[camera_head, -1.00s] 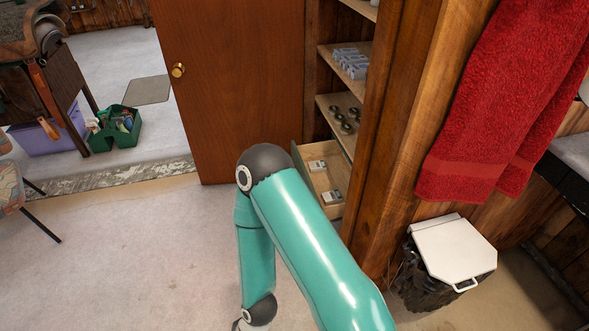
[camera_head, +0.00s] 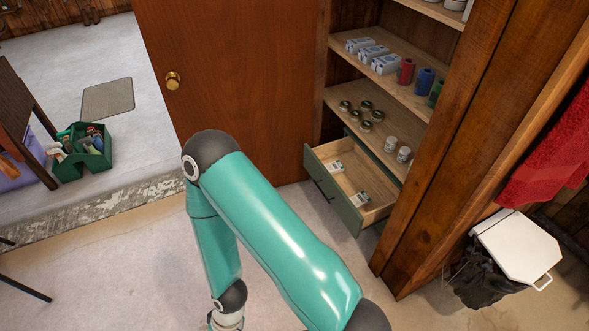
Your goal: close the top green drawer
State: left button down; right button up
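The green drawer (camera_head: 333,189) stands pulled out from the lower part of a wooden shelf unit, below the open shelves. It has a green front with a dark handle and a pale wooden inside, and a few small white boxes (camera_head: 360,200) lie in it. One teal arm of mine crosses the lower middle of the view, left of and in front of the drawer, apart from it in the picture. Its wrist runs out at the bottom edge, and no fingertips show. My other arm is not in view.
A brown door (camera_head: 235,80) stands open left of the shelves. The shelves (camera_head: 385,85) hold boxes, rolls, tins and jars. A white-lidded bin (camera_head: 515,248) and red towel (camera_head: 550,150) are at right. A green caddy (camera_head: 85,160) sits far left. Floor before the drawer is clear.

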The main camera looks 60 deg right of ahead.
aim_at(361, 174)
jog(key=u, duration=0.15)
jog(key=i, duration=1.1)
jog(key=z, duration=1.5)
jog(key=i, duration=0.2)
jog(key=z, duration=2.15)
jog(key=k, duration=0.6)
jog(key=z, duration=0.35)
jog(key=i, duration=1.6)
jog(key=u, duration=0.3)
